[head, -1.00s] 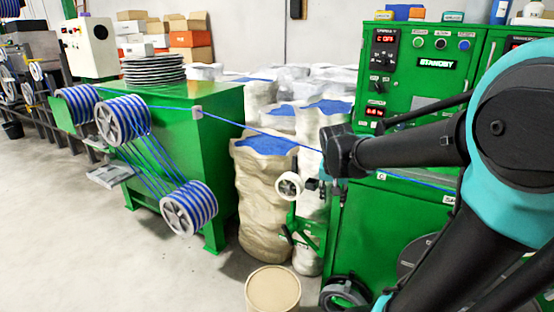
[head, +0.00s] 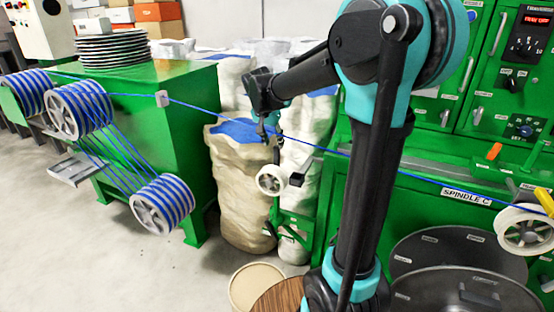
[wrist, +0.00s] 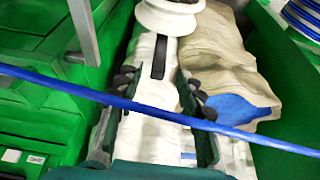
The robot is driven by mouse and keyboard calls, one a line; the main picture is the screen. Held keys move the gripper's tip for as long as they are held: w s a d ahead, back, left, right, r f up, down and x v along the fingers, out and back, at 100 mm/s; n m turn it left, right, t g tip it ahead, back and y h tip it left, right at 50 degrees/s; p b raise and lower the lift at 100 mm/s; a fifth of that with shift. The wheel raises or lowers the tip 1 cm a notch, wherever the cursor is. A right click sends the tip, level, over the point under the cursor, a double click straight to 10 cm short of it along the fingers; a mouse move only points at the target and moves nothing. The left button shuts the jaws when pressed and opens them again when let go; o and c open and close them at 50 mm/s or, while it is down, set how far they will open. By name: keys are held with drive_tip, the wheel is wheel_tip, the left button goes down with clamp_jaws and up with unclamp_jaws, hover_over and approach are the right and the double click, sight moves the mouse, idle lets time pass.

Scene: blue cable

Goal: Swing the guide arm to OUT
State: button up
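A white grooved pulley (head: 272,180) on a green bracket, which looks like the guide arm, stands in front of the sacks. A dark block sits at its right side. The pulley also shows at the top of the wrist view (wrist: 168,12). The blue cable (head: 210,108) runs above the pulley, from the left reels down to the right. In the wrist view the cable (wrist: 75,90) crosses in front of the fingers. My gripper (head: 268,128) points down close above the pulley. Its fingers are apart in the wrist view (wrist: 160,92), with nothing clearly held between them. The OUT marking cannot be made out.
A green machine with spindle panel (head: 465,193) fills the right, with another white pulley (head: 525,230) at its edge. Full sacks (head: 240,190) stand behind the guide arm. A round tan drum lid (head: 256,287) is in front. A green cabinet (head: 185,130) and cable reels (head: 160,205) stand left.

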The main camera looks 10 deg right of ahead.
sight(278, 158)
drive_tip(key=x, duration=1)
drive_tip(key=shift+w+d+f, duration=0.15)
drive_tip(key=shift+d+f, duration=0.05)
drive_tip(key=shift+f, duration=0.15)
clamp_jaws()
